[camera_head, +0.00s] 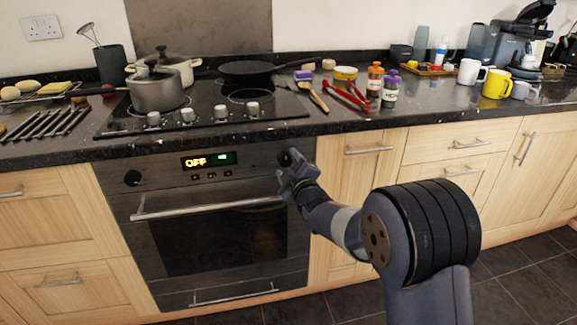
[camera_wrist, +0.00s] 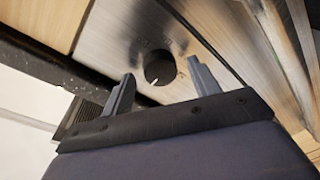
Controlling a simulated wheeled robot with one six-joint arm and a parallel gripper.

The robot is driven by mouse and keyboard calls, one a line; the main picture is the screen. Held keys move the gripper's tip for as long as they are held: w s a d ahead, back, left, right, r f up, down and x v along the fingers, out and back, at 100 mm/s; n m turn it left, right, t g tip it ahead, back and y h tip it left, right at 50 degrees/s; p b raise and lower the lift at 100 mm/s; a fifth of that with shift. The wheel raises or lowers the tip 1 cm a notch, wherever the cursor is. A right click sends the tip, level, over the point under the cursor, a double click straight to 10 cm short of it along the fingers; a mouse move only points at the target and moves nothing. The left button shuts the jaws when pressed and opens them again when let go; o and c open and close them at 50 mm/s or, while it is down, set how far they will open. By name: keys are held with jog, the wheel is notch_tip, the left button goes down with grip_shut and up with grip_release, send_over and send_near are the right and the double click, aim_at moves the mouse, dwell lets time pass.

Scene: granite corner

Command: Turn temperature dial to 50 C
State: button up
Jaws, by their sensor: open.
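The oven (camera_head: 216,227) is built in under the hob. Its display (camera_head: 208,160) reads "OFF" in orange, with a green mark beside it. A black dial (camera_head: 284,158) is at the right of its control panel, and another black dial (camera_head: 132,178) is at the left. My gripper (camera_head: 290,165) is at the right dial in the head view and partly covers it. In the wrist view, a round black dial (camera_wrist: 159,67) with a white pointer mark lies ahead, between the two fingers of my gripper (camera_wrist: 161,87). The fingers are apart, with gaps on both sides of the dial.
The oven handle (camera_head: 210,208) sticks out below the panel. The dark worktop (camera_head: 420,109) overhangs above, carrying pots, a pan, bottles and mugs. Wooden cupboard doors (camera_head: 345,200) flank the oven. The tiled floor (camera_head: 520,280) at the right is clear.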

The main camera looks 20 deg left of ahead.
jog(key=shift+w+a, duration=0.15)
jog(key=shift+c, duration=0.6)
jog(key=c, duration=0.9)
jog(key=shift+o, duration=0.2)
jog(key=shift+f, duration=0.1)
